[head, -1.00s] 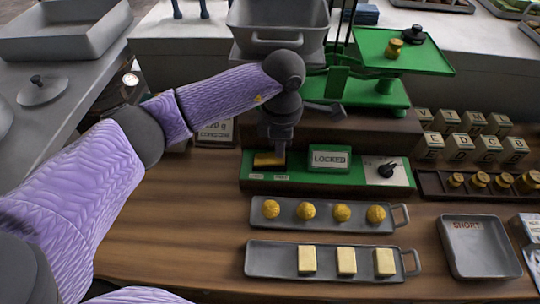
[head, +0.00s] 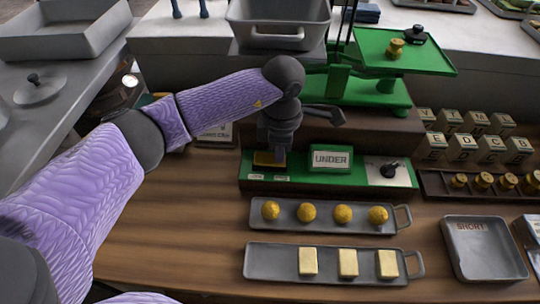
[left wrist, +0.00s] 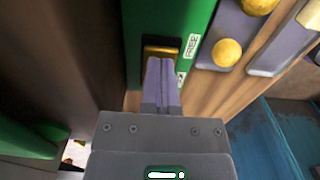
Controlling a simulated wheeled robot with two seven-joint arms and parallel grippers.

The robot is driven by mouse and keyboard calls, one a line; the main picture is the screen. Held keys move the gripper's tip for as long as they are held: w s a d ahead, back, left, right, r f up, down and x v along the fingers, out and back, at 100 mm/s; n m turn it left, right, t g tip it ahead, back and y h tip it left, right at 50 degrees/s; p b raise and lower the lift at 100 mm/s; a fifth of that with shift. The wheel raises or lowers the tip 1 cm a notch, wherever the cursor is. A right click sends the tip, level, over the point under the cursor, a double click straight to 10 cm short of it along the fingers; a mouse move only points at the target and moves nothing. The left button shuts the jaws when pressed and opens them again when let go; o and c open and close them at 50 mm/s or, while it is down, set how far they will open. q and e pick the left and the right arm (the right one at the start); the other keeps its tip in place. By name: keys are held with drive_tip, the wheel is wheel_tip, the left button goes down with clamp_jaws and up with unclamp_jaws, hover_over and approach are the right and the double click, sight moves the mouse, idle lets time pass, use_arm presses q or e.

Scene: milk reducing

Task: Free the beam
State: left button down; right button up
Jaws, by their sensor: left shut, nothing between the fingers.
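A green balance stands at the back, with a flat green pan (head: 425,55) on its right and a grey bin (head: 290,38) on its left. The green control panel (head: 345,180) in front carries a display (head: 331,159) reading "UNDER". A brass lever or plate (head: 266,158) sits at the panel's left end, above two small labels. My left gripper (head: 278,160) points down at this brass piece. The left wrist view shows its fingers (left wrist: 161,75) shut and empty, tips at the brass piece (left wrist: 160,50), apparently touching. A label there reads "FREE" (left wrist: 191,45). My right gripper is not in view.
A tray of yellow balls (head: 325,228) and a tray of pale blocks (head: 285,262) lie in front of the panel. A grey tray marked "SHORT" (head: 485,258) and lettered blocks (head: 490,150) are at right. Brass weights stand on a wooden rack (head: 435,188).

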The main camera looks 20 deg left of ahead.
use_arm(q)
wheel_tip(320, 180, up, 7)
drive_tip(key=p, duration=0.5)
drive_tip(key=shift+r, duration=0.1)
idle(0.3)
